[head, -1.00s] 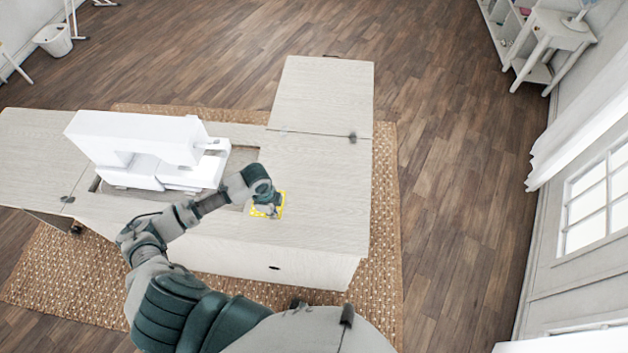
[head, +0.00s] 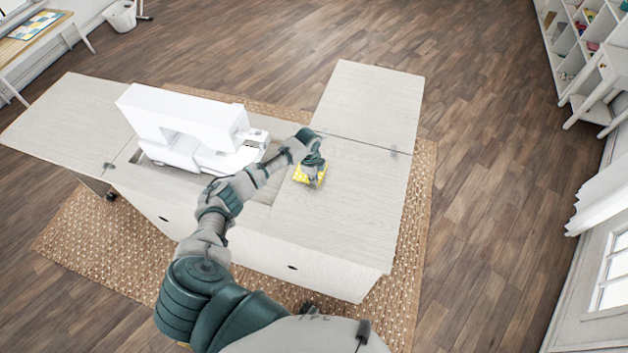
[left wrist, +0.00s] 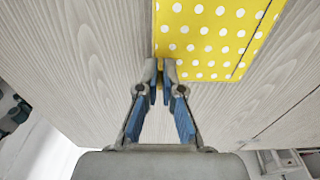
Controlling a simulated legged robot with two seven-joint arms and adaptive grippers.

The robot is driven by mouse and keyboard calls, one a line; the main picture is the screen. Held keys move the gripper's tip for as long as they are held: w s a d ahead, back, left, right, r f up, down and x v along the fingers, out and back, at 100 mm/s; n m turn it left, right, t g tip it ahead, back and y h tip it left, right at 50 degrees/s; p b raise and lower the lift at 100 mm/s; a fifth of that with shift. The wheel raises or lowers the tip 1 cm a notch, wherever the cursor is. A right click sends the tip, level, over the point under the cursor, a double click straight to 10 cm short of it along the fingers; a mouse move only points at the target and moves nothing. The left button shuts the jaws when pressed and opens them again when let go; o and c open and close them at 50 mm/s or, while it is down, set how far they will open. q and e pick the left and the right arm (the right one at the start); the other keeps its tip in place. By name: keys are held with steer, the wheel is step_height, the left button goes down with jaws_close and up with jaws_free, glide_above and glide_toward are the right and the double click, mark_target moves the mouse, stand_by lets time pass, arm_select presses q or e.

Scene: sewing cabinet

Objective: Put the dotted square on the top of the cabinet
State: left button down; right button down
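The dotted square (head: 302,178), yellow with white dots, shows at the right part of the cabinet top (head: 360,205). It fills the upper right of the left wrist view (left wrist: 205,30), with pale wood grain around it. My left gripper (head: 313,180) is over the square and partly hides it. In the left wrist view its fingertips (left wrist: 160,68) are nearly together at the near edge of the square, with a bit of yellow between them, so it looks shut on that edge. Whether the square touches the wood is hard to tell. My right gripper is in neither view.
A white sewing machine (head: 185,128) sits in the cabinet's recess, left of my gripper. A side leaf (head: 370,105) extends behind the square. The top right of the cabinet is clear. A woven rug (head: 75,235) lies beneath on the wooden floor.

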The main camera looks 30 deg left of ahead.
arm_select(q)
steer(key=shift+a+f, duration=0.1)
steer(key=shift+f, duration=0.35)
steer(key=shift+a, duration=0.1)
steer(key=c, duration=1.3)
jaws_free()
steer(key=shift+a+f, duration=0.1)
steer(key=shift+a, duration=0.1)
steer(key=shift+d, duration=0.2)
steer(key=shift+r, duration=0.5)
steer(key=shift+s+a+r+p, duration=0.1)
steer(key=shift+a+r, duration=0.1)
steer(key=shift+r, duration=1.65)
steer(key=shift+a+r+p, duration=0.15)
steer(key=shift+a+r, duration=0.05)
steer(key=shift+r, duration=1.65)
steer(key=shift+s+a+r+p, duration=0.1)
steer(key=shift+a+r, duration=0.1)
steer(key=shift+r, duration=1.65)
steer(key=shift+f, duration=0.1)
